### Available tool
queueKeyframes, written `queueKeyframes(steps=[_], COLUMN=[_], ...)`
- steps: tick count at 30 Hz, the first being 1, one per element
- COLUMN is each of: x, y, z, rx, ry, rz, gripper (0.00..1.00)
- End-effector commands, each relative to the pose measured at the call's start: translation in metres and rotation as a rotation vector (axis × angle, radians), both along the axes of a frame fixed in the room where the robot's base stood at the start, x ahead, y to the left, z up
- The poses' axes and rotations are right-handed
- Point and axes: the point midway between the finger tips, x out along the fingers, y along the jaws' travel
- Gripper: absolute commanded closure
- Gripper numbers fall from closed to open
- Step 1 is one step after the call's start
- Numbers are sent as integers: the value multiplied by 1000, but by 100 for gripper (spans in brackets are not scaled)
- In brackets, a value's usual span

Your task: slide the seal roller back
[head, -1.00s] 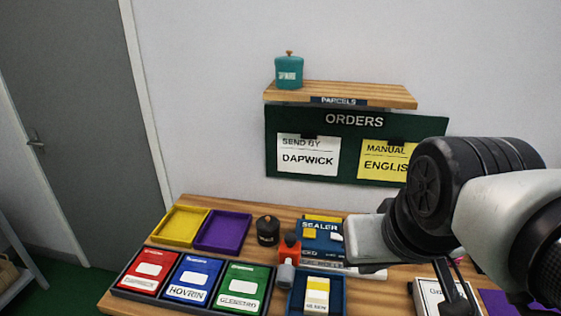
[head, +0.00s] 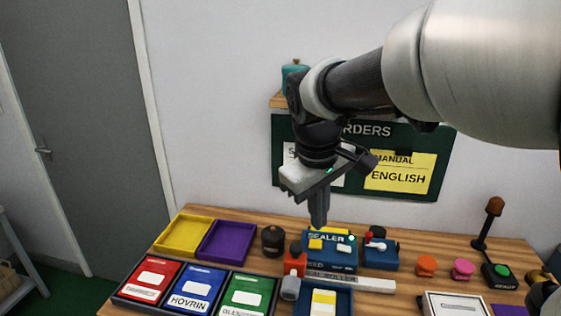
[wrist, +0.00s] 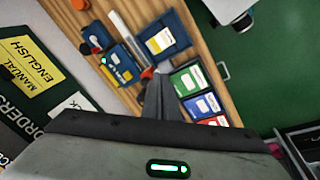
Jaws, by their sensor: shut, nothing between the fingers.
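The blue sealer (head: 342,256) stands on the wooden table, with yellow patches on top. A pale grey bar lettered "…AL ROLLER" (head: 350,283) runs along its front; it also shows in the wrist view (wrist: 125,35). I cannot tell which piece slides. My gripper (head: 318,222) is shut and empty, pointing down above the sealer's back left part, apparently clear of it. In the wrist view its fingers (wrist: 158,82) hide part of the table.
A blue tray (head: 299,304) with a yellow-and-white packet lies in front of the bar. Red, blue and green packets stand in a black rack (head: 118,297) at left. Yellow (head: 160,243) and purple (head: 204,250) trays and a dark pot (head: 272,241) are behind. A blue device (head: 382,257) stands right.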

Motion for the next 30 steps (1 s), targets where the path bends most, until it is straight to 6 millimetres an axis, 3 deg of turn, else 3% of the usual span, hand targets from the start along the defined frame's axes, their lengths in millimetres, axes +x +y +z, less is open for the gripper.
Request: queueKeyframes(steps=[1, 6, 13, 19, 24, 30], x=[17, 65, 111, 127, 131, 129], y=[14, 55, 113, 145, 154, 148], z=[-17, -64, -149, -210, -230, -253], rx=[-22, -90, -155, -184, -192, -194], ry=[38, 138, 271, 351, 375, 380], rz=[61, 264, 513, 656, 700, 700], gripper=[100, 100, 100, 100, 100, 100])
